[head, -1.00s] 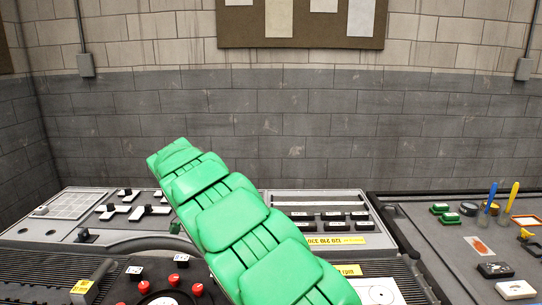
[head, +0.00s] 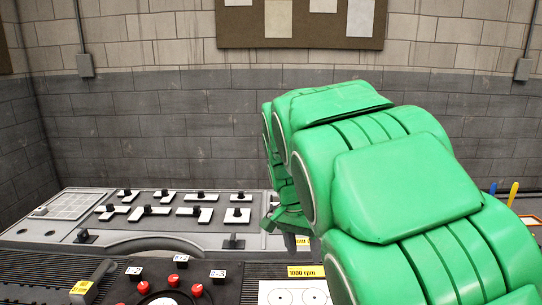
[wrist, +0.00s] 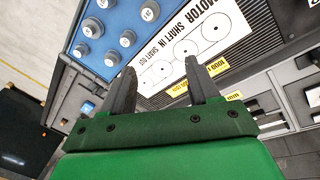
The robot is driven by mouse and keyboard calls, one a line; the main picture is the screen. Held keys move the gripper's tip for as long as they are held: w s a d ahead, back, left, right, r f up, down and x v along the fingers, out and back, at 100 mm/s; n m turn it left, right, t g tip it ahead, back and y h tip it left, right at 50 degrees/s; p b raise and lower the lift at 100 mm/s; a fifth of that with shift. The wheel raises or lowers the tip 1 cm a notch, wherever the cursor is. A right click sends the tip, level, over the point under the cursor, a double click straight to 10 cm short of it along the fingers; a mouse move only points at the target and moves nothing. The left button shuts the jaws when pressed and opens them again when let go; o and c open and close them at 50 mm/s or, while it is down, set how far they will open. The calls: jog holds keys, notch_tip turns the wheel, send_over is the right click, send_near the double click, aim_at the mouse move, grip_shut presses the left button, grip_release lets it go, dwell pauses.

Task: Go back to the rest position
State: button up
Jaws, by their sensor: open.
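Below the fingers lies a white printed sheet with circles (wrist: 180,50), marked "MOTOR SHAFT IN". The fingers appear above the sheet, but the height cannot be told.
A grey panel with black knobs on white slots (head: 150,210) stands at the back left. Red knobs (head: 173,280) sit at the front left. A yellow rpm label (head: 306,271) lies near the sheet. My arm hides much of the right bench. A wall board (head: 300,30) hangs behind.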

jog(key=s+d+f+n, duration=0.1)
jog(key=s+d+n, duration=0.1)
jog(key=s, duration=0.8)
jog(key=s+d+f+n+y, duration=0.1)
jog(key=s+d+n, duration=0.1)
jog(key=s, duration=0.9)
jog(key=s+d+f+n+g+y, duration=0.1)
jog(key=s+d+f+n, duration=0.1)
jog(key=s, duration=0.9)
jog(key=shift+s+d+n, duration=0.2)
jog(key=shift+d+n, duration=0.4)
jog(key=shift+d, duration=0.1)
jog(key=shift+w, duration=0.1)
